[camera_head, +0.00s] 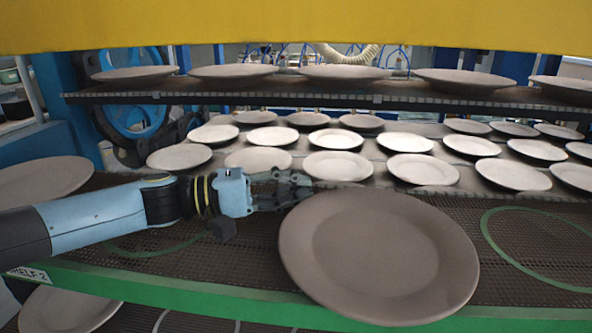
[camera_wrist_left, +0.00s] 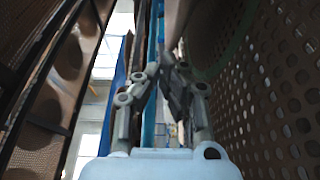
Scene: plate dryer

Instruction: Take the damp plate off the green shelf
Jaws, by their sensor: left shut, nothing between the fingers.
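A large grey-brown plate (camera_head: 378,250), darker than the pale ones behind, lies on the mesh shelf with the green front edge (camera_head: 190,287). Its near rim covers part of that edge. My left gripper (camera_head: 295,186) reaches in from the left, low over the mesh, with its fingertips by the plate's far-left rim. I cannot tell whether they touch it. In the left wrist view the fingers (camera_wrist_left: 166,88) are closed together with nothing between them, beside the perforated mesh (camera_wrist_left: 270,95). My right gripper is not in view.
Another brownish plate (camera_head: 45,182) lies at the left behind my arm. Several pale plates (camera_head: 338,165) stand in rows behind. An upper rack (camera_head: 330,97) with plates crosses above. Right of the large plate, the mesh is bare around a green ring (camera_head: 500,245).

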